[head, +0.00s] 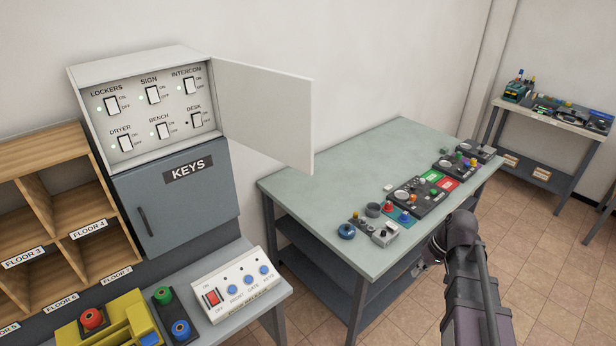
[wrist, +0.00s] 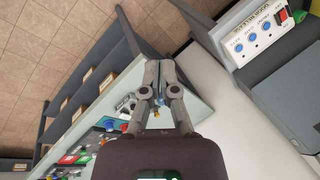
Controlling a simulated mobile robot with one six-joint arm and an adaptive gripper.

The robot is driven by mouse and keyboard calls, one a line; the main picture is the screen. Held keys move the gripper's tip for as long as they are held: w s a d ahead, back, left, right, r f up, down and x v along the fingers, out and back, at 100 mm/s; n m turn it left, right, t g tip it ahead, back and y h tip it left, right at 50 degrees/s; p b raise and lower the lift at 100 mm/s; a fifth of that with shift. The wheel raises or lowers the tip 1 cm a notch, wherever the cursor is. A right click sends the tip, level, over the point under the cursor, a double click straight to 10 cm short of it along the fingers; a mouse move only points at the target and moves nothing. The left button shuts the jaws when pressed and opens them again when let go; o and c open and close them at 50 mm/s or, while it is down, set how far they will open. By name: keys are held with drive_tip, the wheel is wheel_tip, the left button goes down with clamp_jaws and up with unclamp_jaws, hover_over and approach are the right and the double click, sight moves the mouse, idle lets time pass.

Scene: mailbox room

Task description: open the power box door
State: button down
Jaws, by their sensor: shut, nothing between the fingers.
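The power box (head: 145,110) is a pale wall box in the head view, with labelled rocker switches inside. Its door (head: 268,110) stands wide open, swung out to the right on its right edge. The switch panel is fully visible. My gripper (head: 424,266) is low at the front right edge of the green-topped table, well to the right of the door and below it, and apart from it. In the wrist view my gripper (wrist: 159,92) has its fingers together, with nothing between them. The power box is not clearly seen in the wrist view.
A grey KEYS cabinet (head: 180,200) hangs below the box. A control box (head: 235,287) with a red switch sits on a grey bench. The green-topped table (head: 320,190) carries several button devices. Wooden cubbies (head: 60,190) stand left. Tiled floor is free at right.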

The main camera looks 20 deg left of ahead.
drive_tip(key=s+d+f+m+t+h+b, duration=0.1)
drive_tip(key=s+d+f+m+h+b, duration=0.3)
drive_tip(key=s+d, duration=0.45)
drive_tip(key=w+a+r+n+t+h+p, duration=0.4)
drive_tip(key=w+a+r+n+h, duration=0.1)
drive_tip(key=w+a+n, duration=0.5)
drive_tip(key=n+t+y+p, duration=0.2)
drive_tip(key=n+t+p, duration=0.2)
drive_tip(key=n+t, duration=1.45)
approach(305, 167)
wheel_tip(305, 167, up, 4)
drive_tip(key=s+a+n+g, duration=0.1)
drive_tip(key=s+n+g, duration=0.2)
drive_tip(key=n+g, duration=0.15)
drive_tip(key=shift+w+f, duration=0.1)
drive_tip(key=shift+f, duration=0.15)
drive_tip(key=shift+w, duration=0.15)
drive_tip(key=w+d, duration=0.1)
drive_tip(key=w, duration=0.8)
drive_tip(key=w+d, duration=0.1)
drive_tip(key=w, duration=0.3)
drive_tip(key=shift+w+d, duration=0.3)
drive_tip(key=shift+d, duration=0.05)
drive_tip(key=shift+a, duration=0.1)
